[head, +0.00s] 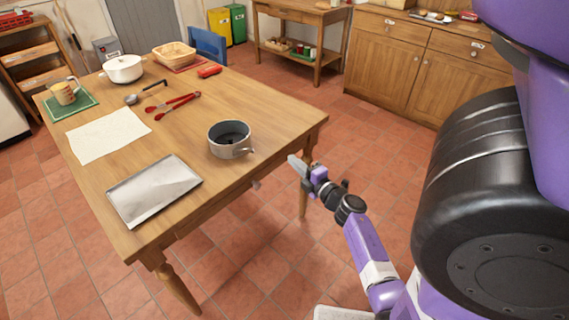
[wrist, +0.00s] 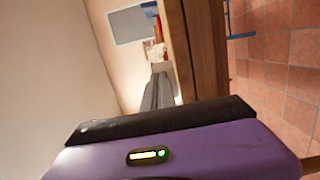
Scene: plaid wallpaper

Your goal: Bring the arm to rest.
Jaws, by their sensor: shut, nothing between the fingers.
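My gripper (head: 297,165) is shut and empty, held off the right edge of the wooden table (head: 185,103), near the grey pot (head: 230,140). My purple arm reaches up to it from the lower right in the head view. In the wrist view my purple wrist housing fills the bottom, and grey finger parts (wrist: 157,92) show above it. The fingertips are hard to make out there.
A wooden cabinet (head: 400,60) stands behind.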

